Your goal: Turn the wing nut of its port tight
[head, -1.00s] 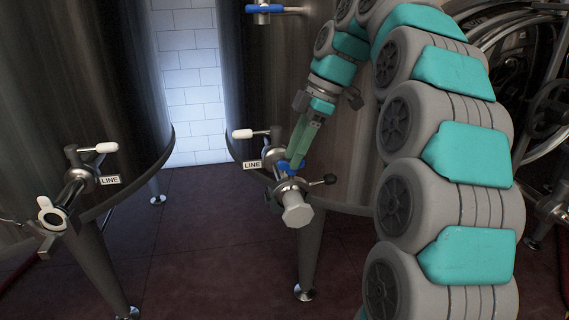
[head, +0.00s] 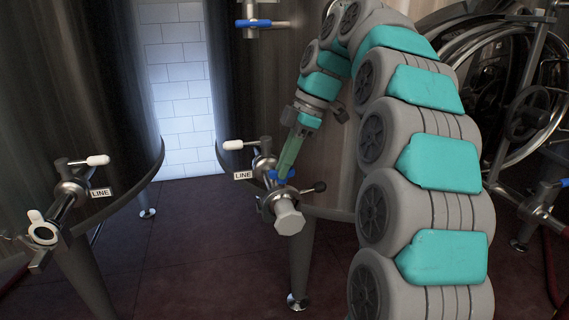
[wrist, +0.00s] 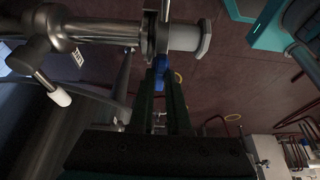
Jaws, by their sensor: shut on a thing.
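The blue wing nut (head: 283,173) sits on top of the clamp of the right tank's port (head: 266,163), which carries a LINE tag. A pale grey cap (head: 289,218) closes the end of this port. My gripper (head: 287,165) reaches down from above with its green fingers shut on the wing nut. In the wrist view the wing nut (wrist: 161,73) shows between the tips of my gripper (wrist: 160,82), just below the clamp (wrist: 150,35). The fingers partly hide the wing nut.
Handwheels and pipes (head: 525,115) crowd the right. The floor (head: 195,250) between the tanks is clear.

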